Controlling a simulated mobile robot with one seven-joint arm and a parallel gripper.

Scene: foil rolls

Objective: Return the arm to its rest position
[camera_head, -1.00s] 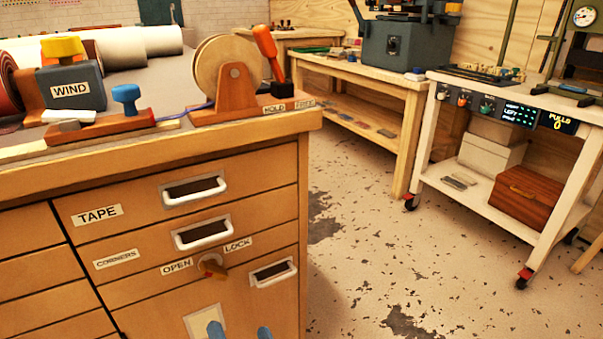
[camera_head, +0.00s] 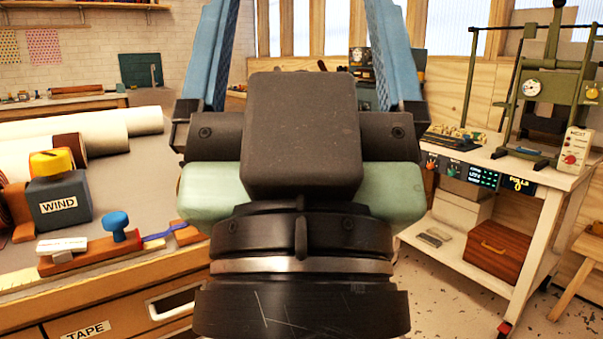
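My gripper (camera_head: 302,40) fills the middle of the head view, seen from behind. Its two blue fingers point up and away and stand wide apart, with no object visible between them. The fingertips run up to the top edge of the picture, so their very ends are hard to see. The dark wrist and pale green housing below the fingers are mine. The gripper hides part of the workbench and the tape spool with its lever.
The workbench (camera_head: 130,225) at left carries a WIND box (camera_head: 58,200), a blue knob (camera_head: 117,224) and pale rolls (camera_head: 85,130). A TAPE drawer (camera_head: 110,325) is below. At right, a wheeled cart (camera_head: 545,180) holds a press (camera_head: 548,90) and a brown box (camera_head: 497,247).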

